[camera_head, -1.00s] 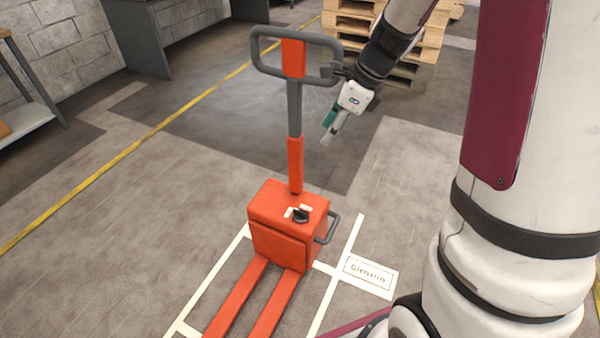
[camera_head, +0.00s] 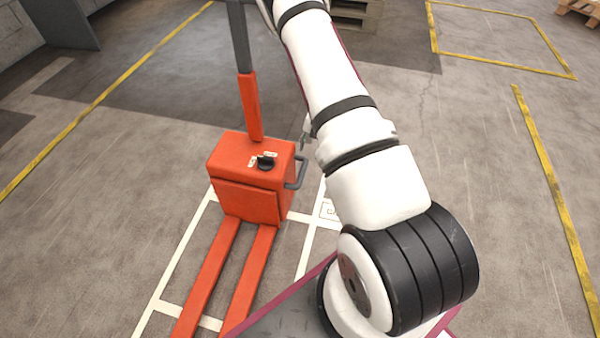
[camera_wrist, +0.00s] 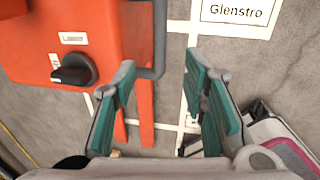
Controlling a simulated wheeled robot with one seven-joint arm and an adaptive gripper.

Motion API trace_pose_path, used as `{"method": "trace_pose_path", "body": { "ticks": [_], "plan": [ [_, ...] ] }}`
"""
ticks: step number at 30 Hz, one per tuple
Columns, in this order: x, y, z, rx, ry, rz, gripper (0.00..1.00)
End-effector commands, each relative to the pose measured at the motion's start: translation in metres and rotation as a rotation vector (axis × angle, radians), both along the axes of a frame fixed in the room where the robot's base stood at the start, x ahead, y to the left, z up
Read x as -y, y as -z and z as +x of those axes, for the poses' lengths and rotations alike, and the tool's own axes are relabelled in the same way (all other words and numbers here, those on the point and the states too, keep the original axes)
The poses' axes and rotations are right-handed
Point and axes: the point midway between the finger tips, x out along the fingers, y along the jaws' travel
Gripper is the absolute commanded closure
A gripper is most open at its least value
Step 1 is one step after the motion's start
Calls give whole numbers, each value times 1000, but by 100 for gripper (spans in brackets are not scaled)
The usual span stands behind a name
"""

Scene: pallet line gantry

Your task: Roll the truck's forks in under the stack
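The orange pallet truck (camera_head: 252,178) stands on the floor, its two forks (camera_head: 247,282) pointing toward the bottom of the head view. Its tiller shaft (camera_head: 248,95) rises out of the top edge, so the loop handle is out of view. A grey side handle (camera_head: 299,172) sticks out from the body's right side; it also shows in the wrist view (camera_wrist: 158,30). My gripper (camera_wrist: 160,64) is open and empty, its green-padded fingers close to this handle. In the head view my arm mostly hides it. Part of a wooden pallet stack (camera_head: 357,12) shows at the top edge.
White floor lines (camera_head: 180,255) frame the truck's place, with a Glenstro label (camera_wrist: 240,10) beside it. Yellow lines (camera_head: 545,165) mark the floor at left and right. Open floor lies to the right.

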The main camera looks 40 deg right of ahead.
Motion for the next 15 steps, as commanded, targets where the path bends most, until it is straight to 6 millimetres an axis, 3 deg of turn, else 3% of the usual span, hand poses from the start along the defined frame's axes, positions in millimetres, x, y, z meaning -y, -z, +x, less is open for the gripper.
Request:
{"method": "trace_pose_path", "body": {
  "ticks": [15],
  "plan": [
    [-12,90,13,-1,-4,1,60]
  ]
}}
